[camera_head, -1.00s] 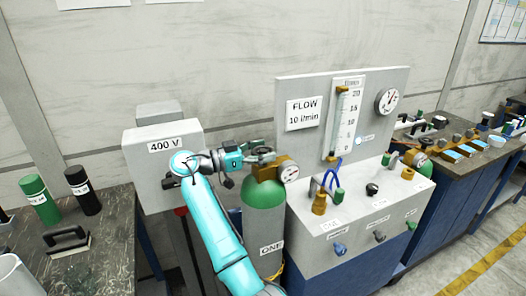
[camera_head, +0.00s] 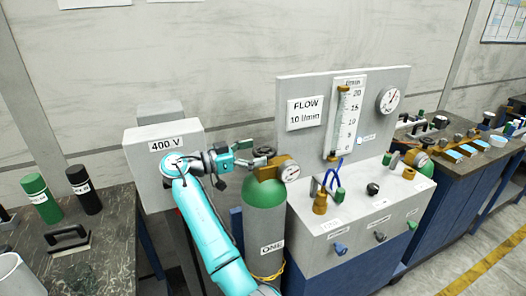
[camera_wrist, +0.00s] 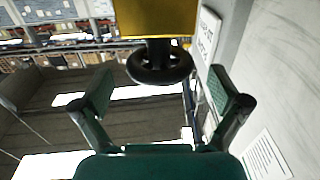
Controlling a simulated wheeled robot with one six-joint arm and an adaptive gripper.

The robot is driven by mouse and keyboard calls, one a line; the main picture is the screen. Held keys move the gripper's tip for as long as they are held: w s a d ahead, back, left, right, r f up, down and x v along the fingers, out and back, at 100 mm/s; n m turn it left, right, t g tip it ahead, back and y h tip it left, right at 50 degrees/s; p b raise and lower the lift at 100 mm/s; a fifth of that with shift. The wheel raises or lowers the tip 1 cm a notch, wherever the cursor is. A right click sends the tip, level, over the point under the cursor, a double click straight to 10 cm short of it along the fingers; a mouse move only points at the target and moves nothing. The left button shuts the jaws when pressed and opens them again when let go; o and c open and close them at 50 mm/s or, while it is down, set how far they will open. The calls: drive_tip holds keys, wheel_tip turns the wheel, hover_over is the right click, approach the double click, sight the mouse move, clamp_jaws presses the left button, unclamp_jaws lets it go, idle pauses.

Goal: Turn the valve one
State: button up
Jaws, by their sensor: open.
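The green gas cylinder (camera_head: 264,192) labelled ONE stands beside the flow panel, with a brass valve body (camera_head: 267,171) and a round dial on top. Its black handwheel (camera_head: 264,152) faces my gripper (camera_head: 246,155), whose jaws are open just left of it. In the wrist view the handwheel (camera_wrist: 160,65) and the yellow brass body (camera_wrist: 155,18) show at top centre. There my gripper (camera_wrist: 162,86) has its fingers spread, one to each side, with the wheel a little beyond the tips. The fingers look apart from the wheel.
A grey 400 V box (camera_head: 165,150) is close behind my arm. The flow panel (camera_head: 320,84) and its console (camera_head: 350,222), with several knobs and fittings, stand right of the cylinder. A dark bench (camera_head: 100,240) with bottles is at left.

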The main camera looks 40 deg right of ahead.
drive_tip(key=v, duration=0.9)
drive_tip(key=shift+a, duration=0.15)
